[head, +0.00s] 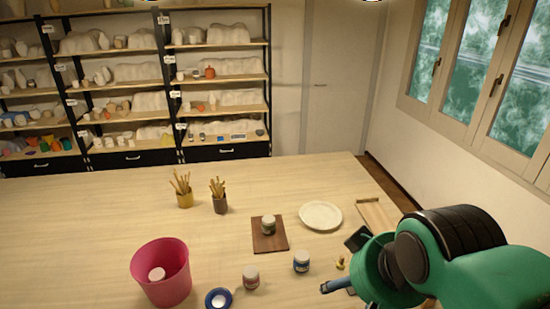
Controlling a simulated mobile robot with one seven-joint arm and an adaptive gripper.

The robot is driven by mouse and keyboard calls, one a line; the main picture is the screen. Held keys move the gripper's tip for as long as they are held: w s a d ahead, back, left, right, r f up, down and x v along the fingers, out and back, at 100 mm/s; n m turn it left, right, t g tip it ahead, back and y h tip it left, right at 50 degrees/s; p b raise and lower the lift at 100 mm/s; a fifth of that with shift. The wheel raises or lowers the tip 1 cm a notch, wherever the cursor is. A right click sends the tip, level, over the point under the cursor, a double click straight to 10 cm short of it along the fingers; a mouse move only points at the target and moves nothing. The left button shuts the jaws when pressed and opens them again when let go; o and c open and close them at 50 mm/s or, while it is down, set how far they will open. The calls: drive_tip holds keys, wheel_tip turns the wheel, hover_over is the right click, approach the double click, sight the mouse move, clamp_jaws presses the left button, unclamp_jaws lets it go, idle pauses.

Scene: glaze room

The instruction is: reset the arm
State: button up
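My green and black arm comes in from the lower right. My gripper (340,263) is at its left end, low in the picture over the right part of the table. Its two dark fingers stand well apart, so it looks open. A small yellow object (340,262) shows between the fingers in the picture. I cannot tell its distance from them, but nothing appears gripped. The arm hides the table's lower right corner.
The wooden table (90,215) holds a pink bucket (160,285), a blue-rimmed dish (218,299), jars (251,279) (302,262), a brown board (270,244) with a jar (268,224), a plate (320,216), a tray (378,215) and brush cups (184,200) (219,204). Its left side is clear.

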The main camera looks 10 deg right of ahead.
wheel_tip(320, 180, down, 5)
drive_tip(key=b, duration=0.4)
drive_tip(key=shift+r, duration=0.1)
